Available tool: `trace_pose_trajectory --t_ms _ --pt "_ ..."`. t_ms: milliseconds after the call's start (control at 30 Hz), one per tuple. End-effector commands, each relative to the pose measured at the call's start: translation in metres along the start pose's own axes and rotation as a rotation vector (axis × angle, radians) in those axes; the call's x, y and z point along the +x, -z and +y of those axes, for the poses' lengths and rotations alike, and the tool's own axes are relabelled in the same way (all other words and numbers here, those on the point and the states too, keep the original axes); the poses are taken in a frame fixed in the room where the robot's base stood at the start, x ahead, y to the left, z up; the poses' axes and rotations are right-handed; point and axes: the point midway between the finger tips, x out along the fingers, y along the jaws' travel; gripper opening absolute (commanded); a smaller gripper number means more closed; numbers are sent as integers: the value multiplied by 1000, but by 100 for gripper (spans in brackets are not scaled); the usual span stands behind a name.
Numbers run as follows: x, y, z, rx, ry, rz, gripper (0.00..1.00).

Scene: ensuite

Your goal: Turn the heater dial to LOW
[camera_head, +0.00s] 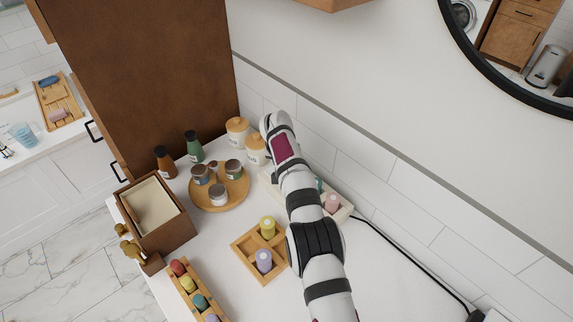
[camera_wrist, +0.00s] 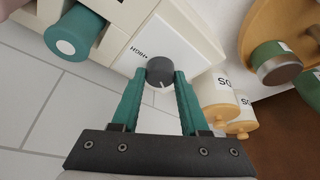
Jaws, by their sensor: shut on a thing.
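The heater dial (camera_wrist: 162,70) is a dark grey round knob with a white pointer mark, on a white face of the cream heater (camera_wrist: 185,28). The printed label "HIGH" reads upside down beside it in the wrist view; a LOW mark cannot be made out. My gripper (camera_wrist: 160,75) has teal fingers on both sides of the dial and is shut on it. The pointer mark faces toward the gripper's base in the wrist view. In the head view my arm covers the dial and most of the heater (camera_head: 345,212).
Cream jars with wooden lids (camera_head: 237,130) are close by. A round wooden tray (camera_head: 207,205) holds small jars. A wooden crate (camera_head: 240,250) holds yellow and lilac bottles. A black cord (camera_head: 410,262) runs along the counter right.

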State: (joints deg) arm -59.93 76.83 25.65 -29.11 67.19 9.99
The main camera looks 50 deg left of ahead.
Motion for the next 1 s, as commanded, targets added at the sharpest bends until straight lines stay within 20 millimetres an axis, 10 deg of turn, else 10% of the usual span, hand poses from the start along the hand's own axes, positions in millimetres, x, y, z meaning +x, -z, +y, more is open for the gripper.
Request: trace_pose_trajectory --t_ms 800,833,1000 --pt "0 0 0 91 -39 0 0" --pt "0 0 0 91 -39 0 50" --pt "0 0 0 91 -38 0 74"
